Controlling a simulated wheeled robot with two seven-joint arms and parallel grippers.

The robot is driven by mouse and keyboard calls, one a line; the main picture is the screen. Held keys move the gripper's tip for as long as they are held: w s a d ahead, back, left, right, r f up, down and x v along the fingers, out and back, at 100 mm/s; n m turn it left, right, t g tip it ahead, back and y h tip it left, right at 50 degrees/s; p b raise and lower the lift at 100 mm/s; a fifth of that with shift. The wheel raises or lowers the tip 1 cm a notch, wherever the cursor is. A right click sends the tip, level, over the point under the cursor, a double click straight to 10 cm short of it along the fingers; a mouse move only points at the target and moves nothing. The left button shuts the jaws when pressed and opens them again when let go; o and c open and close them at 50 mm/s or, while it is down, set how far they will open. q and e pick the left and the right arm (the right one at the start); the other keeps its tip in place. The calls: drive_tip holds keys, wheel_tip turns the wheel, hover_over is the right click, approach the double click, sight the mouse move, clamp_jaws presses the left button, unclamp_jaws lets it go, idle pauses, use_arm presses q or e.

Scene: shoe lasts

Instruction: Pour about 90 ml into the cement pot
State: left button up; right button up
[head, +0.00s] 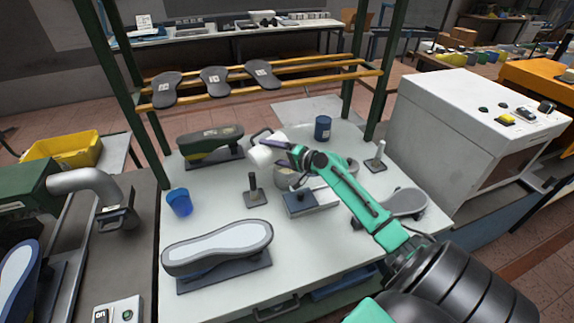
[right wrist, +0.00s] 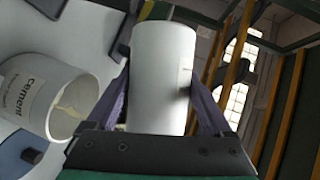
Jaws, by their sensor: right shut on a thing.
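My right gripper (head: 294,153) is shut on a white cylindrical container (head: 265,152), tilted well over above the worktable. In the right wrist view the container (right wrist: 162,75) sits between the two fingers (right wrist: 163,105). The cement pot (head: 283,179) stands on the table just below, partly hidden by the gripper in the head view. In the right wrist view the cement pot (right wrist: 35,95) is white, with a "cement" label and a pale cream streak inside its mouth. I cannot tell whether liquid is flowing. My left gripper is out of view.
A blue cup (head: 179,202), a dark blue can (head: 323,128) and a large shoe last (head: 218,247) stand on the white table (head: 310,250). A dark green last (head: 210,143) is behind, and a small stand (head: 254,191) is near the pot.

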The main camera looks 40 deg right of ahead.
drive_tip(key=shift+r+m+b, duration=0.35)
drive_tip(key=shift+m+b, duration=0.05)
idle(0.9)
drive_tip(key=shift+f+m+y+b, duration=0.2)
drive_tip(key=shift+m+y+b, duration=0.2)
drive_tip(key=shift+b, duration=0.3)
drive_tip(key=shift+r, duration=0.2)
drive_tip(key=n+p, duration=0.1)
drive_tip(key=p, duration=0.1)
drive_tip(key=r+n+h+p, duration=0.1)
drive_tip(key=p, duration=0.2)
drive_tip(key=a+n+g+p, duration=0.1)
drive_tip(key=p, duration=0.1)
drive_tip(key=shift+w+r+h+p, duration=0.15)
drive_tip(key=shift+r+h+p, duration=0.15)
drive_tip(key=shift+p, duration=0.1)
wheel_tip(320, 180, down, 2)
drive_tip(key=shift+f+n+h+b, duration=0.25)
drive_tip(key=shift+n+b, duration=0.25)
drive_tip(key=shift+b, duration=0.25)
drive_tip(key=shift+d, duration=0.1)
